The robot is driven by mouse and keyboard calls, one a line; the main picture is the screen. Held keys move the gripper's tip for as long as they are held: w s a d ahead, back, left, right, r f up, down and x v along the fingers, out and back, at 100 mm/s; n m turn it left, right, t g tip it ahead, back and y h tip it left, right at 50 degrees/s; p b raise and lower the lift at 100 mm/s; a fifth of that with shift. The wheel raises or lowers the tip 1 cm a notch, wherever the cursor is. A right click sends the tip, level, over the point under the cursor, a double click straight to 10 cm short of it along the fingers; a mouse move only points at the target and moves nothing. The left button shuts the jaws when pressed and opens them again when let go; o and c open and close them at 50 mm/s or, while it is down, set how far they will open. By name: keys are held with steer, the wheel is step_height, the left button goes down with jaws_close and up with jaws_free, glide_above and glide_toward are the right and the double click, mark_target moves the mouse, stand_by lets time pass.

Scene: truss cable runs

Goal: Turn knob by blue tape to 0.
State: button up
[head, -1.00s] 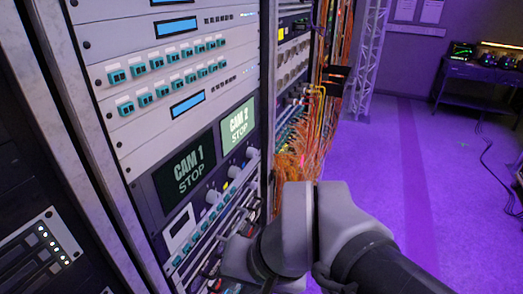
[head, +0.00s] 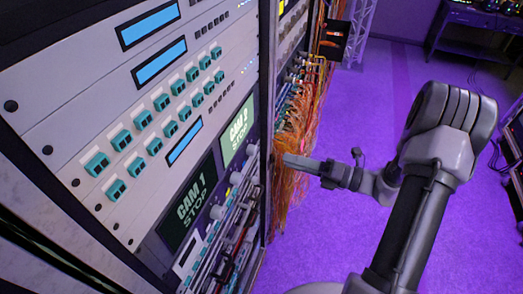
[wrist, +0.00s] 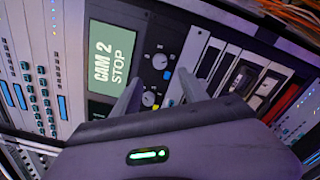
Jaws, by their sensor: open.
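A grey knob (wrist: 160,61) sits on the dark panel beside the CAM 2 STOP screen, with a small blue mark (wrist: 167,75) next to it in the wrist view. A second knob (wrist: 149,98) is below it, with a yellow mark (wrist: 154,107) near it. My gripper (wrist: 158,82) is open and empty, apart from the knobs, its fingers reaching up across the panel view. In the head view my gripper (head: 288,160) points left at the rack's edge; a pale knob (head: 236,178) shows beside the screens. The knob's setting is too small to read.
The CAM 2 screen (wrist: 110,58) is left of the knobs in the wrist view, with dark slotted modules (wrist: 235,78) to the right. Orange cables (head: 296,145) hang beside the rack near my gripper. The purple floor behind is open.

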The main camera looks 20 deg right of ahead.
mark_target(256, 152)
steer(key=x, duration=1)
steer(key=shift+d, duration=0.1)
steer(key=shift+c, duration=0.2)
steer(key=shift+b, duration=0.3)
jaws_close()
